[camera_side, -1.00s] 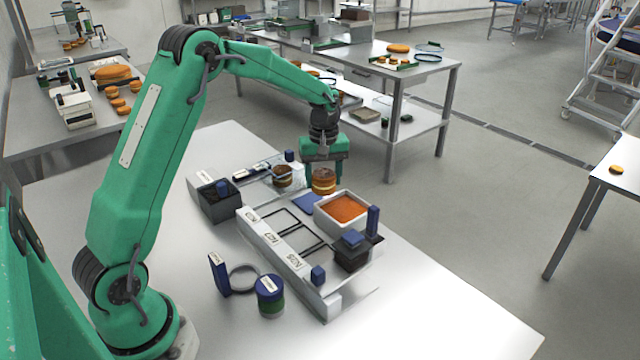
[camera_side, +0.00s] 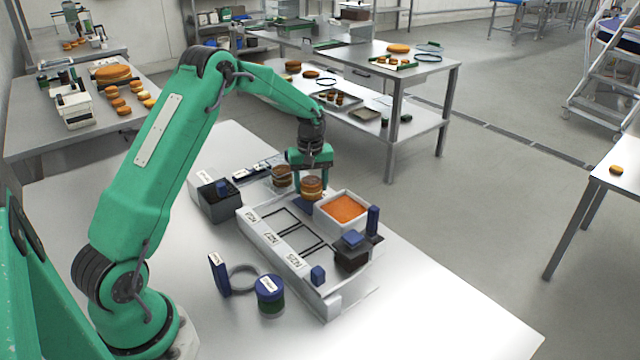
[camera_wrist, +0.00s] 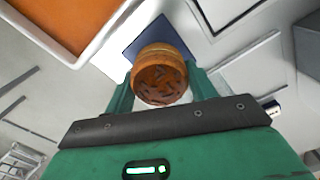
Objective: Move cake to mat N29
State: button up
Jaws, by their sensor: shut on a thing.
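The cake (camera_side: 312,188) is a round layered cake with a dark brown top, and my gripper (camera_side: 311,181) is shut on it. In the wrist view the cake (camera_wrist: 160,76) sits between the two green fingers, upright, over or just in front of a blue square pad (camera_wrist: 140,42). I cannot tell whether it touches the pad. A white rack with dark outlined mats (camera_side: 284,220) stands nearer the side camera. Its front labels (camera_side: 272,239) are too small to read surely, so I cannot tell which mat is N29.
A second cake (camera_side: 281,176) stands just left of the held one. A tray of orange filling (camera_side: 346,208) is close on the right. A dark box (camera_side: 217,203) is left of the rack; a dark block with blue parts (camera_side: 352,255) is at its right end. A labelled jar (camera_side: 269,295) stands in front.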

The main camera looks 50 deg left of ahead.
aim_at(311, 180)
jog(key=shift+f, duration=1)
jog(key=shift+f, duration=0.1)
jog(key=o, duration=0.7)
notch_tip(311, 180, up, 12)
jog(key=shift+r, duration=0.15)
dwell(0.4)
